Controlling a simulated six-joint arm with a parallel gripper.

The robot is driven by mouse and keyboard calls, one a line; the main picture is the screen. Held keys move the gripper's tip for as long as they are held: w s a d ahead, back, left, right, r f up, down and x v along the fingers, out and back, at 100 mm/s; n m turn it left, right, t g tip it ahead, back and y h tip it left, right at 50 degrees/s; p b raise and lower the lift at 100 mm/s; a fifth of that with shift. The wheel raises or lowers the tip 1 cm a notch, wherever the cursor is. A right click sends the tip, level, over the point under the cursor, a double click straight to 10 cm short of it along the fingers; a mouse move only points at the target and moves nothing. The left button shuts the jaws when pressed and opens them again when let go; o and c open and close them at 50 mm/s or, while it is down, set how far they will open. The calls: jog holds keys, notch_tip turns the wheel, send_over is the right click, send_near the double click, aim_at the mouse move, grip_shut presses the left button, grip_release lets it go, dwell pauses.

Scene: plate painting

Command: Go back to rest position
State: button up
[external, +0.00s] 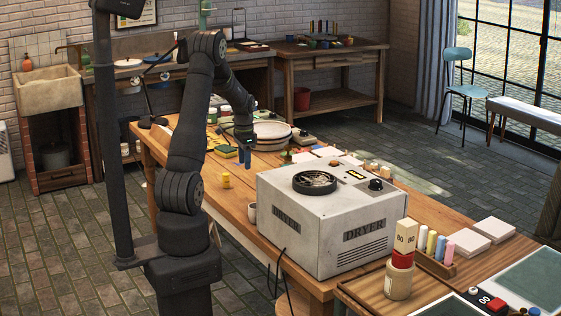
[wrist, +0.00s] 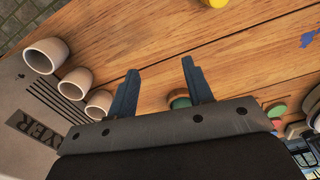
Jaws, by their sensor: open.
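My gripper (external: 247,157) hangs above the wooden worktable, fingers pointing down, in front of a stack of pale plates (external: 263,134). In the wrist view my gripper (wrist: 158,72) has its two blue fingers spread apart, with bare wood between the tips. A green round thing (wrist: 180,101) shows lower down between the fingers, partly hidden by the gripper body. I cannot tell its exact height or distance. Nothing is held.
The white dryer (external: 327,222) stands to the right on the table (external: 225,201). Several pale cups (wrist: 76,83) stand beside it. A blue paint mark (wrist: 310,38) is on the wood. Open tabletop lies below the fingers.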

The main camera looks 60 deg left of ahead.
jog(key=s+d+f+m, duration=0.1)
jog(key=s+d+m, duration=0.3)
jog(key=d+m, duration=1.1)
jog(key=shift+m, duration=1.5)
jog(key=shift+d, duration=0.15)
jog(key=w+a+r+n, duration=0.2)
jog(key=a+n, duration=0.3)
jog(key=n, duration=0.4)
jog(key=shift+w+a, duration=0.35)
jog(key=shift+w, duration=0.35)
jog(key=shift+d, duration=0.1)
